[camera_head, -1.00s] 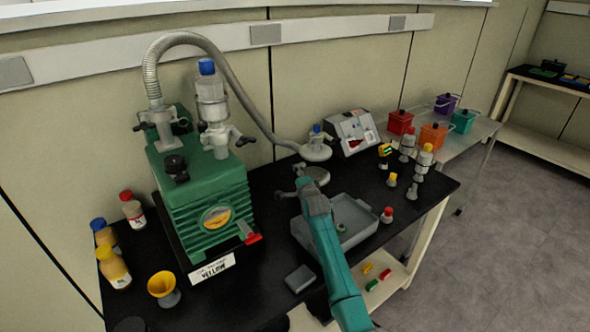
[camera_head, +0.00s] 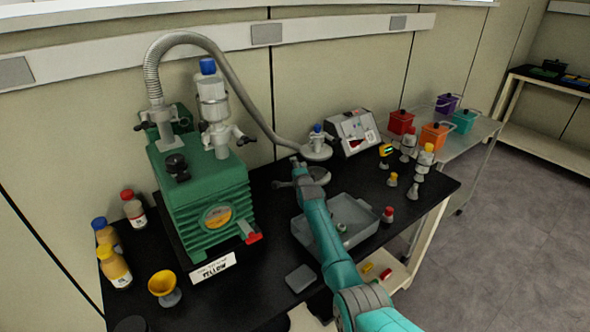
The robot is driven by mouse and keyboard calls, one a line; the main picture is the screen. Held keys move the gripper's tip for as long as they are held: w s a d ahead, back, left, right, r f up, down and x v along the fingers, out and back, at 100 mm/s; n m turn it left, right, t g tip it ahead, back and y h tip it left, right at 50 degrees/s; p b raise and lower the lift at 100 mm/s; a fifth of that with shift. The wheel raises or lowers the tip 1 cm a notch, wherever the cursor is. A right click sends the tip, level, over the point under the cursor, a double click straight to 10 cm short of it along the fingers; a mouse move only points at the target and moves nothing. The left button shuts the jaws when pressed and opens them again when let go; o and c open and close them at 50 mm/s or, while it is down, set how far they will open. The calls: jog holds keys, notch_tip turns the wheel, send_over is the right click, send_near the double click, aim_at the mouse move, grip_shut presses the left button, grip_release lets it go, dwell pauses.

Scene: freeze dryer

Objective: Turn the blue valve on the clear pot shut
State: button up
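A small blue valve (camera_head: 317,128) sits on top of a round grey lid (camera_head: 317,152) at the back of the black bench, at the end of a ribbed hose. A round grey base (camera_head: 319,175) shows just below the lid. The pot's clear wall is hard to make out between them. My gripper (camera_head: 297,166) is at the front left of the lid and base, lower than the blue valve and apart from it. The fingers are small and partly merge with the base, so I cannot tell their opening.
A green pump (camera_head: 205,195) with a blue-topped trap (camera_head: 212,105) stands left of my arm. The ribbed hose (camera_head: 225,58) arches above the bench. A grey tray (camera_head: 365,228) lies under my arm. A control box (camera_head: 356,132) stands right of the lid.

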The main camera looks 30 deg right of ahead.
jog(key=shift+c, duration=0.3)
grip_shut()
jog(key=shift+g, duration=0.3)
jog(key=n+g, duration=0.1)
jog(key=g, duration=0.2)
jog(key=shift+g+y, duration=0.4)
jog(key=shift+n+g+y, duration=0.3)
jog(key=shift+n+g, duration=0.4)
jog(key=shift+g, duration=1.2)
jog(key=shift+s+f, duration=0.1)
